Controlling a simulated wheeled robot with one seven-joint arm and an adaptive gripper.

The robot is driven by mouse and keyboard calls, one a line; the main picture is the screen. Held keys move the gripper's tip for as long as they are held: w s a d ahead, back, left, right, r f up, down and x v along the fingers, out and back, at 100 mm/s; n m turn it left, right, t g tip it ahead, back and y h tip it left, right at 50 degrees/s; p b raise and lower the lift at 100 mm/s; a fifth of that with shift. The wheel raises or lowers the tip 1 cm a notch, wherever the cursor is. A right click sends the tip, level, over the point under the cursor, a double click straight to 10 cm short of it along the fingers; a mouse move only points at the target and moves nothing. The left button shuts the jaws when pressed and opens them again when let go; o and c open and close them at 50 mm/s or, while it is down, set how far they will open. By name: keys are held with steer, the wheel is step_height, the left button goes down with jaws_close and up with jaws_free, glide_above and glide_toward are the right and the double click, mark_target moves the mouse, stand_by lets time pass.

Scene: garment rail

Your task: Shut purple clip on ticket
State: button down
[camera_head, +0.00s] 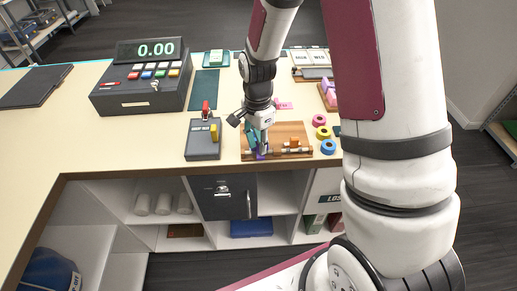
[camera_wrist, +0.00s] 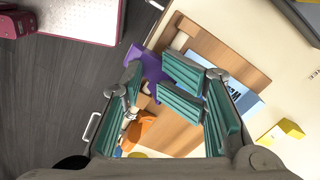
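The purple clip (camera_head: 261,154) is at the front left of a wooden board (camera_head: 284,131), under my gripper (camera_head: 260,148). In the wrist view the purple clip (camera_wrist: 148,64) shows at the gap between my teal-padded fingers (camera_wrist: 150,76), partly covered by one pad. The fingertips stand apart, on either side of it in the picture; I cannot tell whether they touch it. A pale blue card with dark lettering (camera_wrist: 249,103), possibly the ticket, lies beyond the pads and is partly hidden. Whether the clip bears on it is not visible.
An orange clip (camera_head: 294,141) sits on the board's front, right of the purple one. A dark grey device (camera_head: 203,146) stands left, a cash register (camera_head: 143,86) farther back. Coloured tape rings (camera_head: 328,147) lie right.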

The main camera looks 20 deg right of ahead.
steer(key=c, duration=2.4)
jaws_free()
steer(key=shift+w+d+f, duration=0.35)
steer(key=shift+w+d, duration=0.1)
steer(key=shift+w, duration=0.2)
steer(key=shift+w+d+f, duration=0.3)
steer(key=shift+w+d, duration=0.15)
steer(key=shift+w, duration=0.15)
steer(key=c, duration=2)
jaws_free()
steer(key=shift+w+d+b, duration=0.15)
steer(key=shift+w+b, duration=0.15)
steer(key=shift+w, duration=0.1)
steer(key=shift+w+d+f, duration=0.1)
steer(key=shift+w+f, duration=0.05)
steer(key=shift+w, duration=0.05)
jaws_close()
steer(key=shift+s+a+r+p, duration=0.15)
steer(key=shift+r+p, duration=0.15)
steer(key=shift+r, duration=0.3)
steer(key=shift+s+a+r+p, duration=0.15)
steer(key=shift+r+p, duration=0.15)
steer(key=shift+r, duration=0.3)
steer(key=shift+s+a+r+p, duration=0.15)
steer(key=shift+r+p, duration=0.15)
steer(key=shift+r, duration=0.3)
step_height(320, 180, up, 6)
steer(key=p, duration=0.2)
steer(key=shift+s, duration=0.35)
